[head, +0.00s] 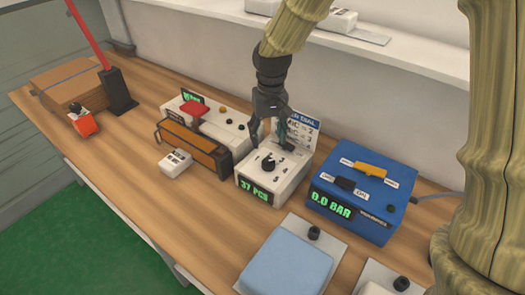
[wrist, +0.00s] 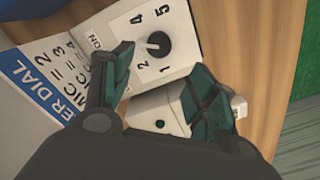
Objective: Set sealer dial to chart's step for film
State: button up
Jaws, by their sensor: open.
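A black dial knob (head: 267,164) sits on top of a white box (head: 255,186) with a green "37 PCS" display. In the wrist view the knob (wrist: 158,44) has 1, 2, 4 and 5 around it. A pale mark on the knob points left, between 2 and 4; the spot there is partly behind a finger. A chart (head: 301,128) stands behind the box. In the wrist view the chart (wrist: 50,75) reads "...ER DIAL" and "MIC = 2", with 3 and 4 below; its left side is cut off. My gripper (head: 271,138) is open above the box, its fingers (wrist: 160,62) apart and empty near the knob.
A blue box (head: 348,212) reading "0.0 BAR" stands right of the white box. A sealer with a brown bar (head: 195,146) and a small white block (head: 175,162) are to the left. A pale blue pad (head: 287,264) lies in front. Bare table (head: 140,190) shows at front left.

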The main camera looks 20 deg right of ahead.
aim_at(269, 161)
jog(key=s+f, duration=0.2)
jog(key=s, duration=0.1)
jog(key=shift+d+f+p, duration=0.1)
jog(key=shift+d+p, duration=0.2)
jog(key=w+f, duration=0.2)
jog(key=f, duration=0.1)
jog(key=w+f, duration=0.1)
jog(key=f, duration=0.1)
jog(key=shift+a+p, duration=0.15)
jog(key=shift+p, duration=0.15)
jog(key=shift+s+f, duration=0.1)
jog(key=shift+f, duration=0.25)
jog(key=shift+s+f, duration=0.25)
jog(key=shift+s, duration=0.5)
jog(key=shift+w+f, duration=0.4)
jog(key=shift+w, duration=0.1)
jog(key=shift+s+r, duration=0.1)
jog(key=shift+s, duration=0.05)
jog(key=shift+c, duration=0.5)
jog(key=shift+s+r, duration=0.1)
jog(key=shift+s, duration=0.05)
jog(key=c, duration=0.3)
jog(key=shift+p, duration=0.3)
jog(key=c, duration=0.6)
